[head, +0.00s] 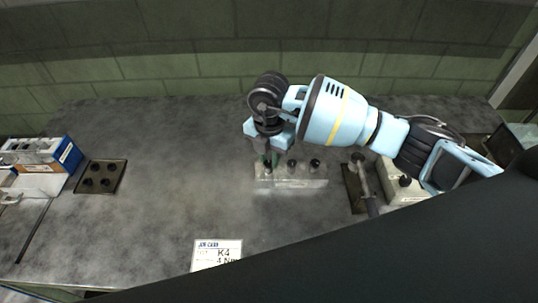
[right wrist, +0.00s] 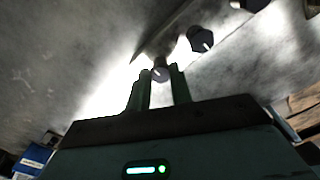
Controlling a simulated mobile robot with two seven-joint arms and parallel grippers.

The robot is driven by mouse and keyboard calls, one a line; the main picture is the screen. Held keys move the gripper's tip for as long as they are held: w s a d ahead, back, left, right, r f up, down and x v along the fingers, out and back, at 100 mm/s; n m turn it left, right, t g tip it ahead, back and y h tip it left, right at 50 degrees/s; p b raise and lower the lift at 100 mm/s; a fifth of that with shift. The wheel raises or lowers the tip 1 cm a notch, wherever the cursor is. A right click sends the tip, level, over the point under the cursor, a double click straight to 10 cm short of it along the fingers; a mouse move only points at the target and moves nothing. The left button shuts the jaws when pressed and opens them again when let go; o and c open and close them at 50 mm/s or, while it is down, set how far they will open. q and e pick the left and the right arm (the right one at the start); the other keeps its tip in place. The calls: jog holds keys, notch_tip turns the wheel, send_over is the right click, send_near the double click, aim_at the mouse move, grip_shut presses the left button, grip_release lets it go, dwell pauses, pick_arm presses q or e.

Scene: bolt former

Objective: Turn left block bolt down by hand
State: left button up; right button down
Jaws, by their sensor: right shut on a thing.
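A pale metal block (head: 290,182) stands on the grey bench with three dark-headed bolts in a row. The left block bolt (head: 268,170) is partly hidden under my right gripper (head: 269,157); the middle bolt (head: 291,165) and right bolt (head: 314,165) stand free. My right gripper points down over the block's left end. In the right wrist view, the green fingers (right wrist: 164,88) are shut around the left bolt's dark round head (right wrist: 160,74), which has a light mark. Another marked bolt head (right wrist: 201,40) is beyond. My left gripper is not in view.
A torque-tool-like handle (head: 366,185) lies right of the block, near another pale block (head: 402,184). A dark plate (head: 101,177) with several round knobs and a blue box (head: 66,156) are at left. The bench between is clear.

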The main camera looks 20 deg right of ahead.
aim_at(269, 161)
jog(key=shift+w+r, duration=0.15)
jog(key=shift+r, duration=0.15)
jog(key=c, duration=1.6)
grip_release()
jog(key=o, duration=0.4)
jog(key=shift+f, duration=0.15)
jog(key=shift+c, duration=0.2)
notch_tip(269, 161, up, 8)
jog(key=shift+f, duration=0.1)
